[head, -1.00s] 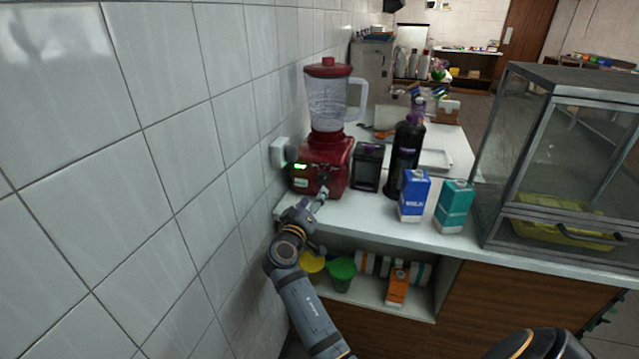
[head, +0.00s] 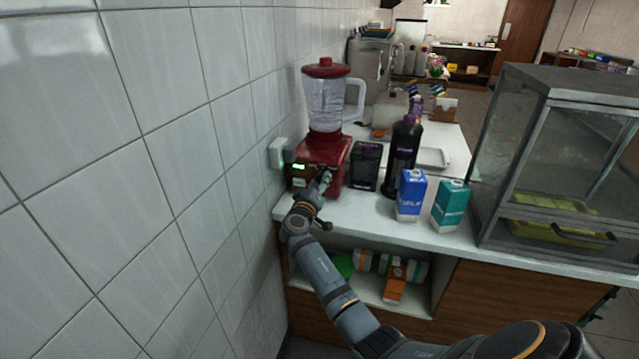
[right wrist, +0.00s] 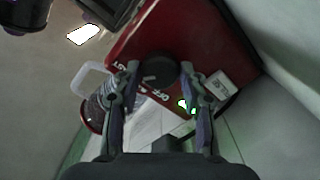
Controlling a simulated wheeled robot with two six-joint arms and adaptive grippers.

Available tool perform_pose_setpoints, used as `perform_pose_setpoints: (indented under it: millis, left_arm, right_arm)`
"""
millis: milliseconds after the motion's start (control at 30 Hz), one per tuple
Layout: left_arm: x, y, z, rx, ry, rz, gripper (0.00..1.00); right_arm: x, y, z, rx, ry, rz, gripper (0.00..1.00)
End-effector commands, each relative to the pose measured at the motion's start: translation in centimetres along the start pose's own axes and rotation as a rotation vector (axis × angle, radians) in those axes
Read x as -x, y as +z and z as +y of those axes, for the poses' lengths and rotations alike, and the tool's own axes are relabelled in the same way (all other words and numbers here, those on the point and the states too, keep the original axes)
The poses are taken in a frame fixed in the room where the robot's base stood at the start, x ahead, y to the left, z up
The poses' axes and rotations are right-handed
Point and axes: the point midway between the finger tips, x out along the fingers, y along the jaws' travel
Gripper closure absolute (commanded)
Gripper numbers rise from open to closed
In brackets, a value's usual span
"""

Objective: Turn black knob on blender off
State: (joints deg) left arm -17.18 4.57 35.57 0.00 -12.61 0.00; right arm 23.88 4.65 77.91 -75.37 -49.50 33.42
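The blender stands on the counter against the tiled wall, with a clear jug (head: 325,105) and a red base (head: 322,150). In the right wrist view the black round knob (right wrist: 160,70) sits on the red base (right wrist: 195,40), by white OFF and FAST lettering. My right gripper (head: 324,180) is at the front of the base. In the right wrist view its two fingers (right wrist: 160,72) stand one on each side of the knob, apart from each other; I cannot tell whether they touch it. In the head view the gripper hides the knob. My left gripper is not in view.
A black container (head: 365,166), a dark bottle (head: 403,150), a blue carton (head: 411,195) and a teal carton (head: 450,205) stand right of the blender. A wall socket box (head: 277,153) is close on the left. A glass case (head: 555,160) stands at the right.

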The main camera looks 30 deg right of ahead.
Motion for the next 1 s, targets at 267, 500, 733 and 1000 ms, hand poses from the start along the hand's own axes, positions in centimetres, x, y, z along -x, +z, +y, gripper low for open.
perform_pose_setpoints:
  millis: [267, 500, 733, 1000]
  left_arm:
    - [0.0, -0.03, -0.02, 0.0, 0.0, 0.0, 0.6]
    - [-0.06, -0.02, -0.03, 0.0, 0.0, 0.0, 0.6]
    - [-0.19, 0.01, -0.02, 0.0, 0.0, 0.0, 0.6]
    - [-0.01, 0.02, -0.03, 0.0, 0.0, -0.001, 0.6]
  right_arm:
    - [0.03, 0.01, -0.02, 0.0, 0.0, 0.0, 0.93]
    - [0.03, 0.02, -0.04, 0.038, -0.001, 0.0, 0.93]
    - [0.04, 0.04, -0.06, 0.173, -0.001, 0.0, 0.93]
    - [0.04, -0.01, -0.02, 0.422, -0.002, -0.001, 0.93]
